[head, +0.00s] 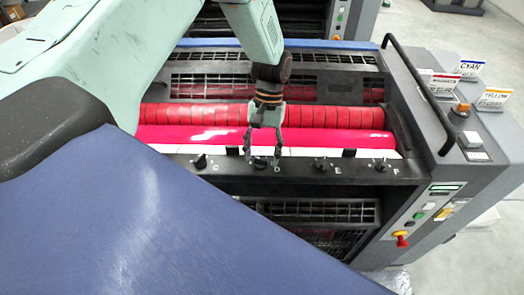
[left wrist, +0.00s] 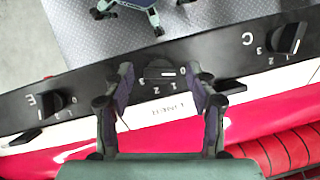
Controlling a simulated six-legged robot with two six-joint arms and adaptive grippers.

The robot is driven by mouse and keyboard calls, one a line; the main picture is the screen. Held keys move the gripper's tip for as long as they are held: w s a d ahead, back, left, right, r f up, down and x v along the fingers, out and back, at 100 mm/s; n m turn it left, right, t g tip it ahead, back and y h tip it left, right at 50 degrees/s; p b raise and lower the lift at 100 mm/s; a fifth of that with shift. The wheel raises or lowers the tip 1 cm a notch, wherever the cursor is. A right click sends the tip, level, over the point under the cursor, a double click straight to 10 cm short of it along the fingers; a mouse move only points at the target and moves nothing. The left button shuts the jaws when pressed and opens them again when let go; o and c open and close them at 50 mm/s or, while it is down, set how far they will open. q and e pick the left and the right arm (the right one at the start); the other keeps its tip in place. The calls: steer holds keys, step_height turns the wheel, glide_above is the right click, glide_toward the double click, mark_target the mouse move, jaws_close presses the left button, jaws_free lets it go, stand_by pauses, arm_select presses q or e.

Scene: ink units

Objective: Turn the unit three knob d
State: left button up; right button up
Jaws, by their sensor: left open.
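Knob D (head: 262,168) is a small black knob on the dark front rail (head: 300,168) of the ink unit, between knob C (head: 200,161) and knob E (head: 321,164). In the left wrist view knob D (left wrist: 162,74) shows with a number scale, between the finger tips. My left gripper (head: 264,148) points down over knob D, its fingers partly covering it. It is open, one finger (left wrist: 122,85) on each side of the knob; contact cannot be told. Knob C (left wrist: 287,38) and knob E (left wrist: 52,102) flank it. My right gripper is in neither view.
A red roller (head: 210,137) and a segmented roller (head: 330,116) lie behind the rail. Small dark blocks (head: 348,153) stand along it. Knob F (head: 381,165) is farther right. A black handrail (head: 420,90) and a red button (head: 401,240) are at the right side.

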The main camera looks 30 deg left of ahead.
arm_select(q)
steer(key=v, duration=1.2)
steer(key=shift+s, duration=0.1)
